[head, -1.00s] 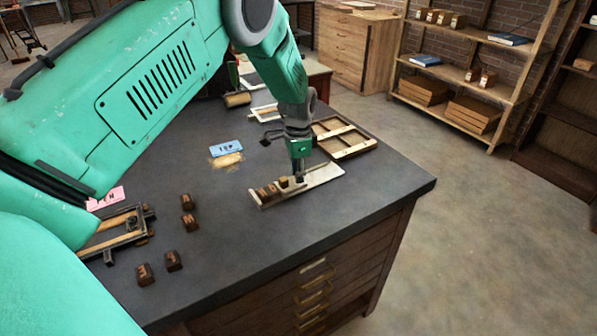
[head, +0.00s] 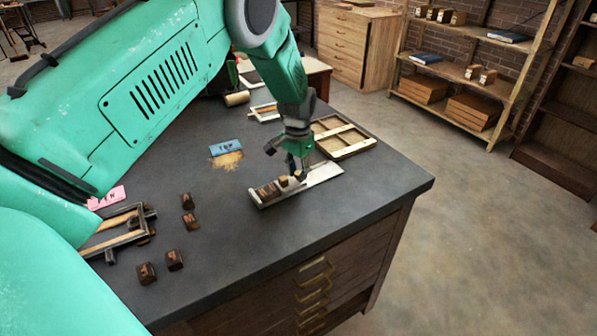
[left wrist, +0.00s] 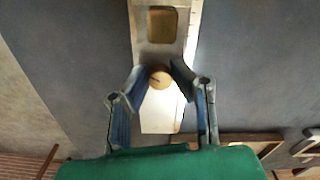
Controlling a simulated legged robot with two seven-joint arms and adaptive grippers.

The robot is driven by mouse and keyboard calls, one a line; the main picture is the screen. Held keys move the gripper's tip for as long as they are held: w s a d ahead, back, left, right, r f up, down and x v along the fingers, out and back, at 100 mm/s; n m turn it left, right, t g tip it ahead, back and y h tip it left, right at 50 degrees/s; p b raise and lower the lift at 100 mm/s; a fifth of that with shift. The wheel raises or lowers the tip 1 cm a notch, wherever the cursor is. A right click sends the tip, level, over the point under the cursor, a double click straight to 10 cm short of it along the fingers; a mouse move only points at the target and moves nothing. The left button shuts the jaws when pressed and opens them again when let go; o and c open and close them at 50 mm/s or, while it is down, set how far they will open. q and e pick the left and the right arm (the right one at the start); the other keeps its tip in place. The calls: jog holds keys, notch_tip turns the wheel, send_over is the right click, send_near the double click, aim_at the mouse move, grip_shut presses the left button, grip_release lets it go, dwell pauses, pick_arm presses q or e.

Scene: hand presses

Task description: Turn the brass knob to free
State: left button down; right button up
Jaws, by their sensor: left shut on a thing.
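The brass knob (left wrist: 160,80) is a small round tan disc on a pale metal tray (left wrist: 160,118) in the left wrist view. My left gripper (left wrist: 158,71) is shut on the knob, with a blue-padded fingertip on each side of it. The fingers mostly hide the knob there. The knob's marking is too small to read. My right gripper is not in view.
Loose dark blocks (head: 174,260) and a wood-and-metal frame (head: 118,232) lie at the left of the dark table (head: 235,245). A shallow wooden case (head: 343,141) lies close behind the gripper. The table's front middle is clear.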

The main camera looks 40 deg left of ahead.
aim_at(297, 172)
pick_arm(q)
jog(key=shift+n, duration=2.1)
dwell(1.1)
jog(key=c, duration=1.4)
grip_release()
notch_tip(297, 172, up, 12)
jog(key=shift+a, duration=0.1)
notch_tip(297, 172, down, 12)
jog(key=m+p, duration=0.1)
jog(key=m, duration=0.9)
jog(key=shift+w+m, duration=0.15)
jog(key=shift+m, duration=0.25)
